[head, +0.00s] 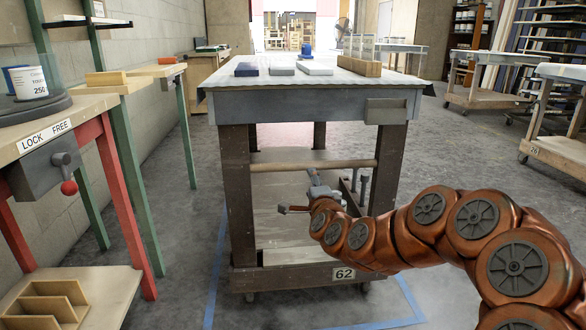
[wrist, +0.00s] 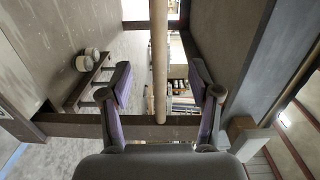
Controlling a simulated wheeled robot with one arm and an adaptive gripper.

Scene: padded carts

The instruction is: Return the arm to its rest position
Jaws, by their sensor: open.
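My arm reaches in from the right of the head view, low in front of the padded cart (head: 318,109). My gripper (head: 300,198) is at the cart's front, below its top and around the height of the wooden crossbar (head: 310,166). In the wrist view my gripper (wrist: 165,85) is open, its two fingers well apart with nothing held. The crossbar (wrist: 158,60) shows between the fingers, running away from me in that picture. I cannot tell whether the gripper touches the cart.
Blocks (head: 316,68) lie on the cart top. More carts (head: 490,93) stand at the right. Grey floor (head: 175,240) is open between the workbench and the cart.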

